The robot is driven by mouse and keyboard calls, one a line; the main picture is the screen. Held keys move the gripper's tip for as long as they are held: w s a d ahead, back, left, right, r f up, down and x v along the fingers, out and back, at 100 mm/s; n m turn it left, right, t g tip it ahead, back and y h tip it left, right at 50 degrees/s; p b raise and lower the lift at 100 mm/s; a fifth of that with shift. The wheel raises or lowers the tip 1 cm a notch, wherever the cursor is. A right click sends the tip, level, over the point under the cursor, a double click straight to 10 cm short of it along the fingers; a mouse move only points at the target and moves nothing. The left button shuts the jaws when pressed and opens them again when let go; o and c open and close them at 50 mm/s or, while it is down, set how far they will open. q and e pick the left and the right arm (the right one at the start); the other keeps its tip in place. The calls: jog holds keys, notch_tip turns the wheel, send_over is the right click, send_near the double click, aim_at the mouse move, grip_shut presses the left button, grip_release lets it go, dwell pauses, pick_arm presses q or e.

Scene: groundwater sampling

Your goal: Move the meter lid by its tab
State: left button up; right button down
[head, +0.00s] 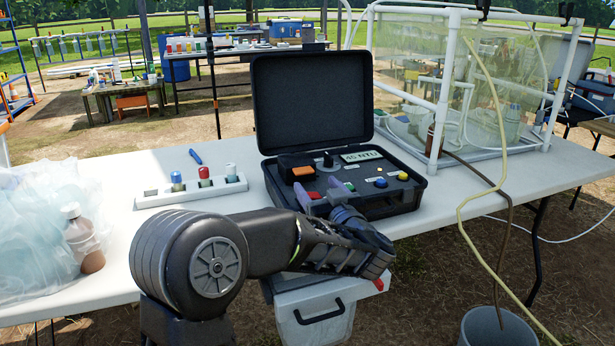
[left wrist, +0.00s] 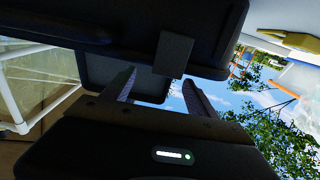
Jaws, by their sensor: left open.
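The meter (head: 400,160) is a black case on the white table, with a panel of coloured buttons and a display reading 45 NTU. Its large black lid (head: 312,100) stands open at the back. A small black block with an orange patch (head: 302,171) sits at the panel's left. My left gripper (head: 322,192) is at the case's front edge, open and empty, its pale purple fingers pointing at the panel. In the left wrist view, a dark rectangular plate (left wrist: 173,54) lies ahead of and between the fingers (left wrist: 158,90); I cannot tell whether it is the lid's tab.
A brown bottle (head: 82,238) stands beside a clear plastic bag (head: 35,225). A white-framed clear enclosure (head: 450,90) is at the right. A grey bucket (head: 497,328) is below.

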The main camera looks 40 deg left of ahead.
aim_at(306, 173)
pick_arm(q)
jog(key=b+x, duration=0.1)
jog(key=x, duration=0.5)
jog(key=shift+w+a, duration=0.2)
jog(key=shift+a, duration=0.1)
jog(key=shift+c, duration=0.6)
grip_shut()
